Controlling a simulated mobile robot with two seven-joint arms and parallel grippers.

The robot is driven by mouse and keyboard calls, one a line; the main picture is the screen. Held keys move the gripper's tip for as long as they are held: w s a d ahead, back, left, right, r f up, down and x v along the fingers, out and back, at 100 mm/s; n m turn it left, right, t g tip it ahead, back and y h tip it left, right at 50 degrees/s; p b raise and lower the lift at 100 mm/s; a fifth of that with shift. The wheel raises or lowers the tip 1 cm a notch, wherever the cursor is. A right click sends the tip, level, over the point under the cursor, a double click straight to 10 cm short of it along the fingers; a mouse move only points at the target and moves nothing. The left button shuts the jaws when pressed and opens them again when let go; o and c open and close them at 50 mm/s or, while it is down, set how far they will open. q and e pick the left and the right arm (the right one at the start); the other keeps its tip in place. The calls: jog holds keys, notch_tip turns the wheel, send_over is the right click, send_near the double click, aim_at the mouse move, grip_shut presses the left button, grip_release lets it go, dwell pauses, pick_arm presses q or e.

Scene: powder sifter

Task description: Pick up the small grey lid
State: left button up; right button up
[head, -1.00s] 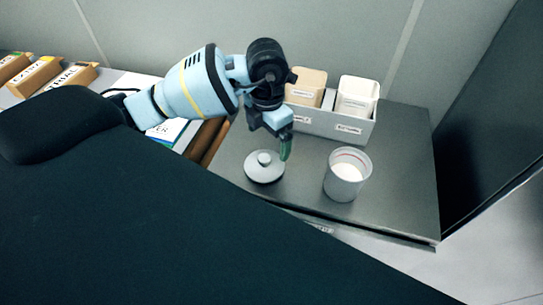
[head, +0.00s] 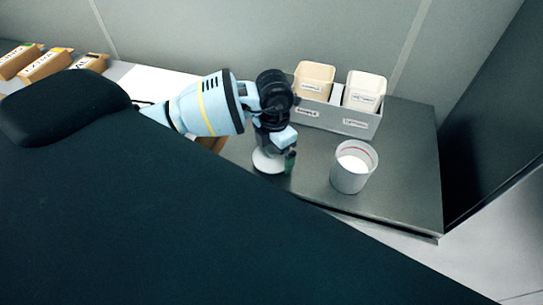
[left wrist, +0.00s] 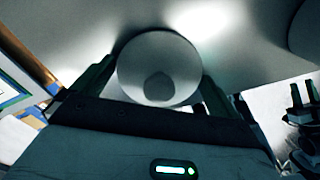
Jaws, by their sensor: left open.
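The small grey lid (head: 264,161) is round with a knob on top. It lies on the dark grey cabinet top, partly hidden behind my left gripper in the head view. I cannot tell whether the fingers touch the rim. My right gripper is not in view.
A grey cup (head: 353,168) with white powder stands to the right of the lid. A grey holder (head: 352,121) with two labelled bins stands behind. The cabinet top (head: 405,185) is clear at the right. Small boxes (head: 45,66) sit at the far left.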

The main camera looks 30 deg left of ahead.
pick_arm(q)
jog(key=shift+c, duration=0.3)
jog(key=c, duration=0.6)
jog(key=shift+o, duration=0.2)
notch_tip(320, 180, up, 10)
